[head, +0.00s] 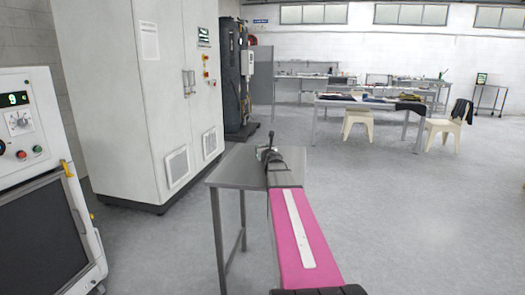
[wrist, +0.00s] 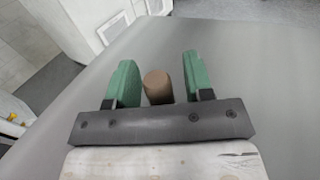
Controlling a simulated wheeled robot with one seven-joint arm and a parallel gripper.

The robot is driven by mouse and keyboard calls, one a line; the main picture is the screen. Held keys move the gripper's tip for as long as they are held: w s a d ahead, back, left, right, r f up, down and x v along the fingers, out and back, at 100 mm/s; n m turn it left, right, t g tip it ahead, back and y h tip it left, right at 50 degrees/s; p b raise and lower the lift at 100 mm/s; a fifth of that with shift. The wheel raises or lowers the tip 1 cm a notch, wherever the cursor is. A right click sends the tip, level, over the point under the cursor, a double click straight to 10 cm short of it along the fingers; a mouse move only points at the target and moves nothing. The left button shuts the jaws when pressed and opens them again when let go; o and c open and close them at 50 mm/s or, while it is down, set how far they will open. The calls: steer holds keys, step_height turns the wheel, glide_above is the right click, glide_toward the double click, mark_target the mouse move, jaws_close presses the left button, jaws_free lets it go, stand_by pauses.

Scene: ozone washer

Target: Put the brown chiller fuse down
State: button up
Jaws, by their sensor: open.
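The brown chiller fuse (wrist: 158,88) is a brown cylinder on the grey metal table (wrist: 245,85), seen in the wrist view. It is between the two green fingers of my gripper (wrist: 158,64), with a gap on each side. My gripper is open and does not hold it. The fuse's lower end is hidden behind the dark gripper bar. In the head view, my pink arm reaches over the table (head: 228,168), with my gripper (head: 267,150) small near its far edge. I cannot make out the fuse there.
A tall pale cabinet (head: 130,100) stands left of the table. A machine with a green display (head: 30,160) is at the near left. Floor to the right is clear. Farther back are a worktable (head: 350,103) and pale chairs (head: 443,128).

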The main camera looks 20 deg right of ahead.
steer(key=s, duration=1.2)
steer(key=shift+a, duration=0.4)
steer(key=shift+s, duration=0.1)
